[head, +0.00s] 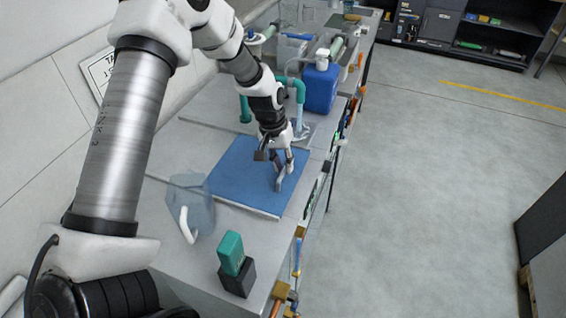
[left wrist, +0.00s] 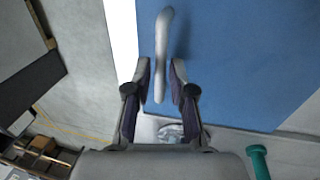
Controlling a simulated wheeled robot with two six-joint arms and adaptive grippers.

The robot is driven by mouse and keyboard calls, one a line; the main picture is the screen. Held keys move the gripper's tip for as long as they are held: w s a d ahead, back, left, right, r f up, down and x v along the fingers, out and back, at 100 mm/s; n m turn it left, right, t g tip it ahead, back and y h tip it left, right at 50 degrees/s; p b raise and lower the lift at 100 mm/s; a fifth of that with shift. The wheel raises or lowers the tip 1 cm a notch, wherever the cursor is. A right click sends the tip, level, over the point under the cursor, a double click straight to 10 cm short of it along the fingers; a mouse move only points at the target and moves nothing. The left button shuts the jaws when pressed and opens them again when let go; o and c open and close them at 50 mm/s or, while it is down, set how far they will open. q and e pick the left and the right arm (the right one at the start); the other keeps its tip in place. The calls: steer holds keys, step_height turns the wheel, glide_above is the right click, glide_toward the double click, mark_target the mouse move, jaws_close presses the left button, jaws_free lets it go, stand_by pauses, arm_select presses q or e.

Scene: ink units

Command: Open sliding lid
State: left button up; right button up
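The flat blue panel (head: 236,182), which looks like the sliding lid, lies level on the grey counter. A grey bar handle (head: 280,183) stands near its right edge. In the left wrist view the handle (left wrist: 163,30) shows pale and upright in the picture against the blue panel (left wrist: 245,60). My left gripper (head: 285,166) is over the handle. Its fingertips (left wrist: 161,68) stand either side of the handle, with a gap showing, so it is open and not clamped. My right gripper is not in view.
A clear pitcher with a white handle (head: 190,208) stands in front of the panel. A teal block on a black holder (head: 234,262) is near the front edge. A blue bottle (head: 320,88) and teal pipes (head: 298,90) are behind. Open floor lies to the right.

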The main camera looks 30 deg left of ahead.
arm_select(q)
jaws_close()
steer(key=shift+a, duration=0.1)
steer(key=shift+s+a+r+p, duration=0.1)
steer(key=shift+a+p, duration=0.1)
steer(key=shift+p, duration=0.15)
steer(key=a+p, duration=0.1)
steer(key=a, duration=0.2)
steer(key=s+a+p, duration=0.1)
steer(key=a+p, duration=0.1)
steer(key=a, duration=0.1)
steer(key=s+a+p, duration=0.1)
steer(key=a+p, duration=0.1)
steer(key=a, duration=0.1)
steer(key=shift+s+r, duration=0.1)
steer(key=shift+r, duration=0.1)
steer(key=p, duration=0.2)
glide_above(224, 161)
steer(key=a, duration=0.1)
steer(key=shift+s+f, duration=0.1)
steer(key=shift+f, duration=0.2)
